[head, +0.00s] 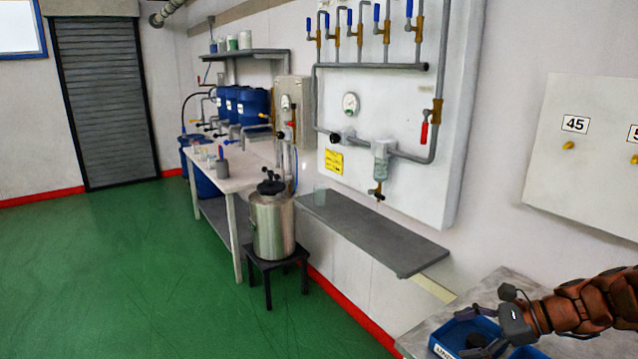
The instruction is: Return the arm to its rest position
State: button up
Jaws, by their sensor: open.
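My arm reaches in from the right edge at the lower right, its links reddish brown. My gripper (472,334) is at its end, dark grey, pointing left and open. It is over a blue bin (447,340) on a grey bench. I see nothing held between the fingers, though they are small and partly dark against the bin.
The grey bench (487,297) is under my arm. A steel pot (272,226) stands on a black stool (276,262). The green floor (130,270) is clear.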

jog(key=s+a+r+n+g+h, duration=0.25)
jog(key=s+a+n+g, duration=0.35)
jog(key=s+a+n, duration=0.65)
jog(key=s+a+f+n+h, duration=0.1)
jog(key=s+n+h, duration=0.2)
jog(key=s, duration=0.5)
jog(key=s+f+n+h, duration=0.1)
jog(key=s+n+h, duration=0.3)
jog(key=s, duration=0.4)
jog(key=shift+s+a+f+h, duration=0.2)
jog(key=shift+a+f+h, duration=0.05)
jog(key=shift+a+h, duration=0.1)
jog(key=shift+c, duration=0.2)
